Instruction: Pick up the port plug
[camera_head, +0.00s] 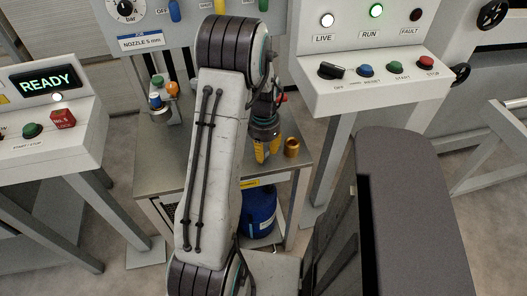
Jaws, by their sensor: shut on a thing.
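My gripper (268,157) with yellow fingers points down at the right part of the small metal table (160,178), partly behind my own arm. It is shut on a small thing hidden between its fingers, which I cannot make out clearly. I cannot tell whether it touches the table top. A brass-coloured hollow fitting (292,147) stands on the table just right of the fingers, seemingly apart from them. I cannot identify the port plug for certain.
Small blue, orange and green pieces (173,89) sit on a stand at the table's back left. A control box with LIVE, RUN and FAULT lamps (375,70) overhangs at right. A READY console (60,110) stands left. A blue tank (258,212) is under the table.

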